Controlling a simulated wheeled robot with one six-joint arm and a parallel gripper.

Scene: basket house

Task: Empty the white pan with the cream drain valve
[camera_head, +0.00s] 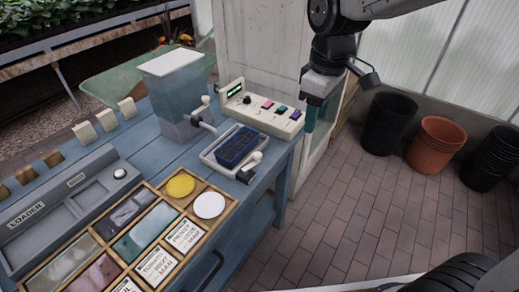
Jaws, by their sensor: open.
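The white pan (210,157) sits on the blue bench near its right edge. A dark blue mass with a ridged top lies in it; I cannot tell just what it is. The cream drain valve (256,157) is at the pan's front right corner, with a dark spout (246,176) below it, close to the bench edge. My gripper (311,118) hangs to the right of the pan, apart from it and beyond the bench's right edge. It is open, and I see nothing held in it.
A clear tank with a white lid (171,62) and a side tap stands behind the pan. A control box (262,112) with coloured buttons stands behind right. A wooden tray (93,234) and the loader (52,208) fill the front left. Pots (437,145) stand on the brick floor.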

